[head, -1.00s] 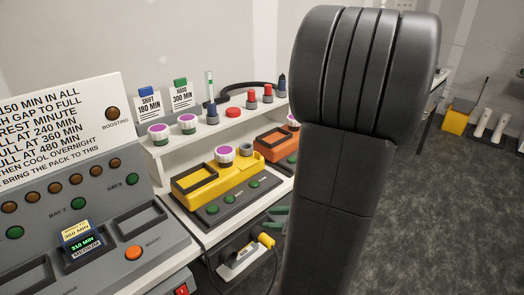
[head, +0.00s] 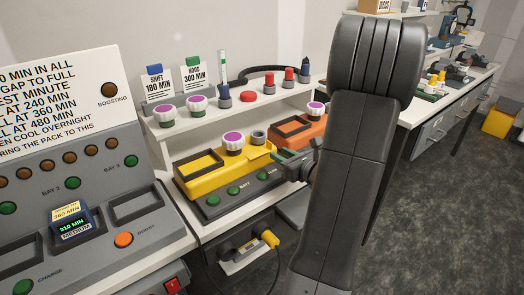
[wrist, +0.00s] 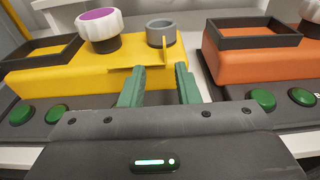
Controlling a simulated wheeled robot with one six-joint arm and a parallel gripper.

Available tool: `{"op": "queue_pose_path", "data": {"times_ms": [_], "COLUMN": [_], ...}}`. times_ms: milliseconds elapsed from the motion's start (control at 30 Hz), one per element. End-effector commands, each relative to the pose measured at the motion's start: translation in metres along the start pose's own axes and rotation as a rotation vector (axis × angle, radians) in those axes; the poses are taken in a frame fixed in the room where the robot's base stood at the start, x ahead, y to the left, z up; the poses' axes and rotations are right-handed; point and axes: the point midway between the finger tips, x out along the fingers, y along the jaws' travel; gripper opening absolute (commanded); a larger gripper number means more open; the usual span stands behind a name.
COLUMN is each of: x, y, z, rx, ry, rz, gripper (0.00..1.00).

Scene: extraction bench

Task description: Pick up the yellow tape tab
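The yellow tape tab (wrist: 165,52) stands up as a thin upright piece at the front right of the yellow unit (wrist: 75,75), in front of a grey round cap (wrist: 160,33). A flat yellow strip lies at its foot. In the head view the yellow unit (head: 205,183) sits on the bench, with the tab (head: 262,151) small at its right end. My gripper (wrist: 158,76) is open and empty. Its two green fingers point at the tab from the front, one on either side of its line.
An orange unit (wrist: 255,65) stands close on the right of the yellow one. A white-and-purple knob (wrist: 100,25) rises left of the grey cap. A shelf (head: 215,112) with knobs and cards runs behind. A grey charging panel (head: 60,225) stands at left.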

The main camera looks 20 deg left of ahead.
Motion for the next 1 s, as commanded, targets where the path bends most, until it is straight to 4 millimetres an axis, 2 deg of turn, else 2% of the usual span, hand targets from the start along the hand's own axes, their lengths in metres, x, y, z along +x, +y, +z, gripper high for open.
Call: {"op": "queue_pose_path", "data": {"times_ms": [267, 533, 767, 900, 933, 1000], "x": [0.017, 0.054, 0.058, 0.058, 0.058, 0.058], "y": [-0.002, -0.006, -0.007, -0.007, -0.007, -0.007], "z": [0.004, 0.008, 0.007, 0.007, 0.007, 0.007], "rx": [-0.001, -0.001, -0.001, -0.001, -0.001, -0.001], "ry": [0.000, 0.001, 0.000, 0.000, 0.000, 0.000], "rz": [0.002, 0.003, 0.000, 0.000, 0.000, 0.000], "gripper": [0.29, 0.29, 0.29, 0.04, 0.00, 0.00]}}
